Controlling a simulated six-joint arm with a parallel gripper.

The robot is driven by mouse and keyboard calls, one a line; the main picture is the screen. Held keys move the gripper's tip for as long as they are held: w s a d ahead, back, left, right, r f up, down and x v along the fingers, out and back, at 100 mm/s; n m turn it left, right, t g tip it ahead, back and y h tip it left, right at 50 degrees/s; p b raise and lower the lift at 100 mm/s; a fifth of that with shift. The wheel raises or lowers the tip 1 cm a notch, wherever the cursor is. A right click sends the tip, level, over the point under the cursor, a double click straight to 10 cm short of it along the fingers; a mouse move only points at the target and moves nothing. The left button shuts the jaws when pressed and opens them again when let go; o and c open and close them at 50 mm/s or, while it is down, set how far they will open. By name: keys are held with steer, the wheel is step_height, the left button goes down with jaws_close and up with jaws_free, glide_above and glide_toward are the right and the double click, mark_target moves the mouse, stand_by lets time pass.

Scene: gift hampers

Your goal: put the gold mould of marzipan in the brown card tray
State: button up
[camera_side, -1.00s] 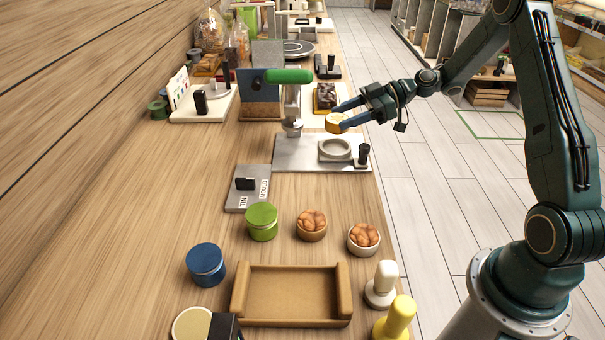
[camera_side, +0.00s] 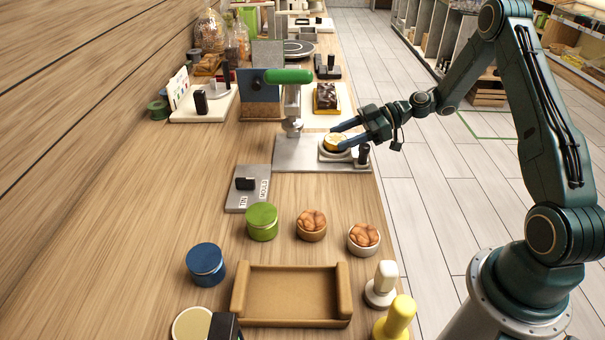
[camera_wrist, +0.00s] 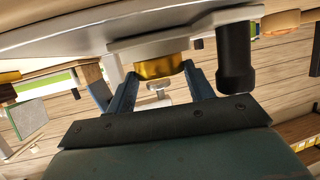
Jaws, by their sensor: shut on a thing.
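The gold mould (camera_side: 335,142), with a yellowish patterned top, is at the round grey ring (camera_side: 326,156) on the steel press plate. My gripper (camera_side: 341,136) is shut on it, one blue finger on each side. In the wrist view the mould (camera_wrist: 160,66) shows as a gold band between the fingers (camera_wrist: 162,80), close against the plate. Whether it rests in the ring or is just above it, I cannot tell. The brown card tray (camera_side: 290,292) lies empty at the front of the bench, well away from my gripper.
A black knob (camera_side: 364,153) stands right beside the ring. The press with a green handle (camera_side: 288,76) rises to the left. White and yellow stampers (camera_side: 397,317) stand right of the tray.

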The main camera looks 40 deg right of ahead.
steer(key=shift+f, duration=0.2)
steer(key=o, duration=1)
steer(key=shift+s, duration=0.1)
steer(key=v, duration=1.3)
steer(key=shift+d+r, duration=0.15)
steer(key=shift+d, duration=0.25)
steer(key=shift+a, duration=0.1)
